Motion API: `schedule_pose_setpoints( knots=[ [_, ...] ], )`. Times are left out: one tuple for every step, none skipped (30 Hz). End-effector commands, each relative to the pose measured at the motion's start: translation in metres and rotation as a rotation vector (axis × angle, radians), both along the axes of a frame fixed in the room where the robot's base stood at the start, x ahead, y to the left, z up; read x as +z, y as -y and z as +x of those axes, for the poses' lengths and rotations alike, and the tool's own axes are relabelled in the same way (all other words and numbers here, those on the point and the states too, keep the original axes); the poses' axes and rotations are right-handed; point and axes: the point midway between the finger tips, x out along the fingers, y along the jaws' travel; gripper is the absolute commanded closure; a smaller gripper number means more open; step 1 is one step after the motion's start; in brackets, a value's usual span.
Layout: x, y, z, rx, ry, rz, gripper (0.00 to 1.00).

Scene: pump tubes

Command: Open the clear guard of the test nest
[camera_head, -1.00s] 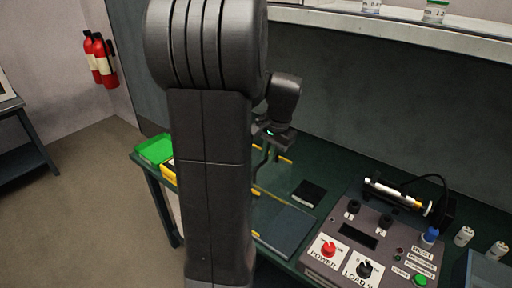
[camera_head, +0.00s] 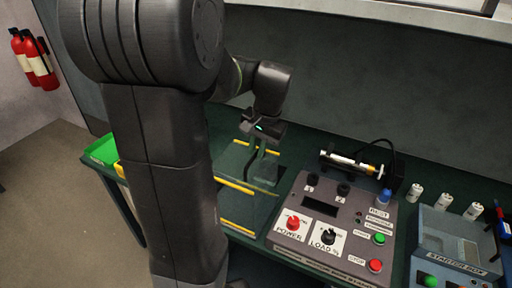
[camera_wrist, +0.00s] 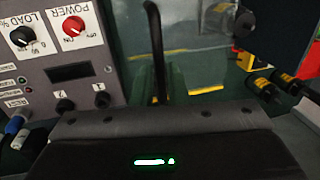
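The clear guard (camera_head: 270,172) is a see-through panel over the test nest, left of the grey control box, with yellow strips at its edges. It looks lowered, though its outline is faint. In the wrist view the glassy panel (camera_wrist: 200,42) lies beyond my gripper. My gripper (camera_head: 247,180) points down over the nest area. Whether the tips touch the guard cannot be told.
The control box (camera_head: 290,262) with knobs and buttons stands close to the right of my gripper. Behind it is a holder with a white tube (camera_head: 343,159). Several white cylinders (camera_head: 443,201) and a blue-grey starter box (camera_head: 425,250) are farther right. A green bin (camera_head: 102,150) is left.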

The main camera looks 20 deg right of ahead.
Motion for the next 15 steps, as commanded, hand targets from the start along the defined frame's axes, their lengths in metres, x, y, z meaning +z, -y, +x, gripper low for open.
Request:
schedule_pose_setpoints(
  knots=[
    [0.0, 0.0, 0.0, 0.0, 0.001, -0.001, 0.76],
    [0.0, 0.0, 0.0, 0.0, 0.001, -0.001, 0.7],
    [0.0, 0.0, 0.0, 0.0, 0.001, -0.001, 0.67],
    [0.0, 0.0, 0.0, 0.0, 0.001, -0.001, 0.67],
    [0.0, 0.0, 0.0, 0.0, 0.0, 0.0, 0.67],
    [0.0, 0.0, 0.0, 0.0, 0.0, 0.0, 0.67],
    [0.0, 0.0, 0.0, 0.0, 0.0, 0.0, 0.67],
    [0.0, 0.0, 0.0, 0.0, 0.0, 0.0, 0.67],
    [0.0, 0.0, 0.0, 0.0, 0.0, 0.0, 0.67],
    [0.0, 0.0, 0.0, 0.0, 0.0, 0.0, 0.67],
    [0.001, 0.0, 0.0, 0.0, 0.0, 0.0, 0.67],
    [0.002, 0.0, 0.0, 0.0, 0.001, -0.001, 0.67],
    [0.004, 0.001, 0.0, 0.0, 0.001, 0.0, 0.67],
    [0.007, 0.001, 0.0, 0.0, 0.002, -0.001, 0.67],
    [0.011, 0.002, -0.001, 0.0, 0.003, -0.002, 0.67]
  ],
)
